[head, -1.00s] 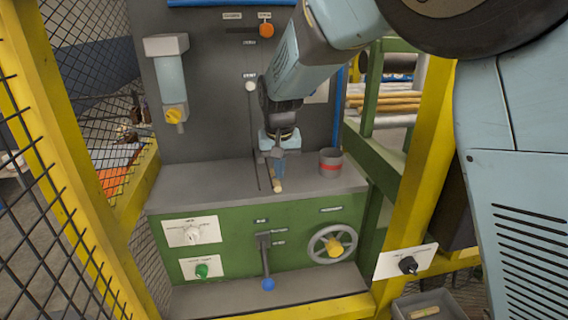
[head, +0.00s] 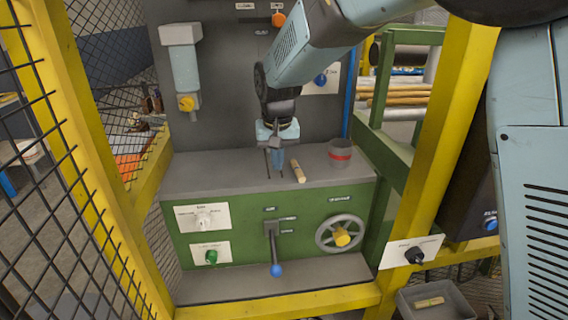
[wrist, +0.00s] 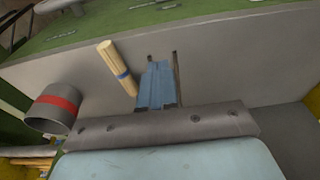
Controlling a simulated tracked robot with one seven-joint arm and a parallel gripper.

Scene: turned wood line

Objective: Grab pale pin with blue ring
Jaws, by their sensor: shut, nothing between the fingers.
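The pale wooden pin (head: 298,171) lies on the grey ledge, and its blue ring shows in the wrist view, where the pin (wrist: 115,64) is beside the fingers. My gripper (head: 277,165) is shut and empty, pointing down over the ledge just left of the pin. In the wrist view the blue fingers of my gripper (wrist: 157,86) are together, with a small gap between them and the pin. Whether the fingertips touch the ledge I cannot tell.
A grey cup with a red band (head: 340,153) stands right of the pin on the grey ledge (head: 205,178). A lever with a blue knob (head: 276,270) and a handwheel (head: 340,234) are on the green front below. A bin (head: 437,306) at lower right holds a pale piece.

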